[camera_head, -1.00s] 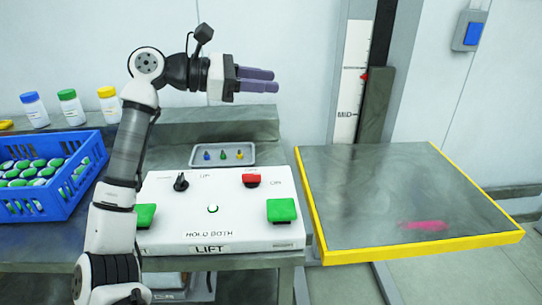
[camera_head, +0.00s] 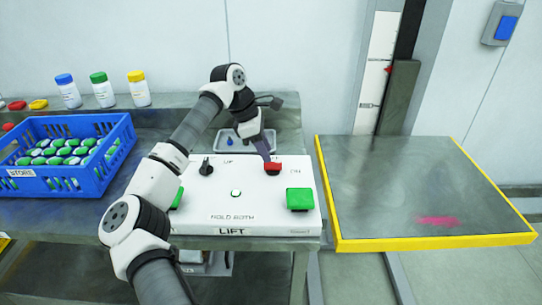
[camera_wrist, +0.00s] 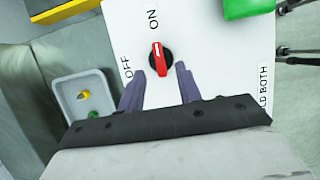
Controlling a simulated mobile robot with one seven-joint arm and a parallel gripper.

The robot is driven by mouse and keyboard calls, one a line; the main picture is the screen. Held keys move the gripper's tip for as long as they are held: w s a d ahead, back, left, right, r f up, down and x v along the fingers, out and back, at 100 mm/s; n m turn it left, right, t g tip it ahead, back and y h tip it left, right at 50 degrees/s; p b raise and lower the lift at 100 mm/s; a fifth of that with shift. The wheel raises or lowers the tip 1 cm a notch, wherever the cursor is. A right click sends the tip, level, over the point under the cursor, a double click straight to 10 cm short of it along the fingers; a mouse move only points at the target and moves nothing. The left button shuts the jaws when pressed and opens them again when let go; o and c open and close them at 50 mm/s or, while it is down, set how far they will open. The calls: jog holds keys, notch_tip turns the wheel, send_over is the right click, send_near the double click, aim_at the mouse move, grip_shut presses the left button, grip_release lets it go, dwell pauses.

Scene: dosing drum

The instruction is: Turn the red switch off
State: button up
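The red switch (camera_head: 272,169) is a red bar knob on a black round base, on the white LIFT panel (camera_head: 250,205). In the wrist view the red switch (camera_wrist: 160,58) has its white-marked end towards the ON label (camera_wrist: 153,19); the OFF label (camera_wrist: 127,67) is to its left. My gripper (camera_head: 267,156) points down over the switch. In the wrist view my gripper (camera_wrist: 160,80) is open, with its two purple fingers apart and the knob between and just beyond their tips. I cannot tell whether either finger touches it.
The panel also has a black knob (camera_head: 206,167) and a green button (camera_head: 300,199). A grey tray (camera_head: 232,147) lies behind it. A blue crate (camera_head: 118,160) is at left and a yellow-edged lift platform (camera_head: 420,243) at right.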

aim_at(272, 162)
jog(key=shift+p+x, duration=0.35)
jog(key=shift+x, duration=1.8)
jog(key=shift+c, duration=0.3)
grip_shut()
